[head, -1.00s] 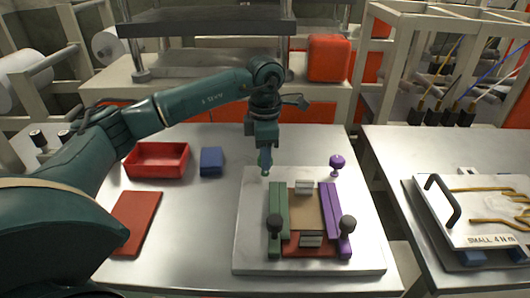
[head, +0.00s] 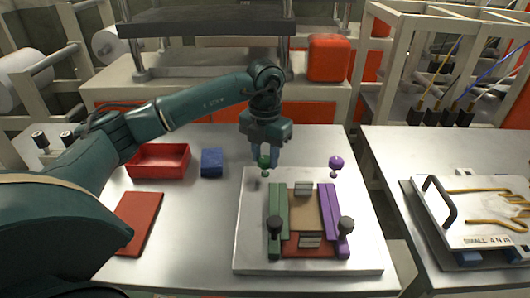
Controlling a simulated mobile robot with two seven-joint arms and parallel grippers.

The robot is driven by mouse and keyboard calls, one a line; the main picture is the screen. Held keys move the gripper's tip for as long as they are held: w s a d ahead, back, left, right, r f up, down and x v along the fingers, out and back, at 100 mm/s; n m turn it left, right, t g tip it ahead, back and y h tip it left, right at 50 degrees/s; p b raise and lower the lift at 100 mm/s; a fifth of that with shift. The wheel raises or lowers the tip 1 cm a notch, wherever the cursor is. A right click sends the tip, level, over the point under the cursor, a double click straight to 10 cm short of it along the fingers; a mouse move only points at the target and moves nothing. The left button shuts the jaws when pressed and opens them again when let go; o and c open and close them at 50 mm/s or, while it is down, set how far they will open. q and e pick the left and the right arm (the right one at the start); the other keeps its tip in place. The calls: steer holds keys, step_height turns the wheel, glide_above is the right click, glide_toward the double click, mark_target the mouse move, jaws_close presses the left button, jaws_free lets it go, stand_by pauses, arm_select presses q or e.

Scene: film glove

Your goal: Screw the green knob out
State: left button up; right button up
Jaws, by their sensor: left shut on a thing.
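The green knob (head: 264,162) stands at the back left corner of the white fixture plate (head: 362,252). My left gripper (head: 267,157) points down from above and is shut on the knob, with its fingers hiding part of it. A purple knob (head: 337,162) stands free at the back right of the plate. The plate also carries a green bar (head: 275,205) and a purple bar (head: 330,205), with a brown block (head: 306,212) between them. My right gripper is not in view.
A red tray (head: 158,174), a blue block (head: 212,162) and a flat red plate (head: 140,222) lie left of the fixture. Two black knobs (head: 275,226) stand at its front. A second table at right holds a handled plate (head: 480,240).

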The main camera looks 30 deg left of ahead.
mark_target(265, 159)
arm_select(q)
steer(key=n+p, duration=0.1)
steer(key=n, duration=0.5)
steer(key=shift+n, duration=0.3)
stand_by(0.4)
steer(key=o, duration=1)
step_height(265, 159, up, 13)
steer(key=shift+r, duration=0.1)
stand_by(0.4)
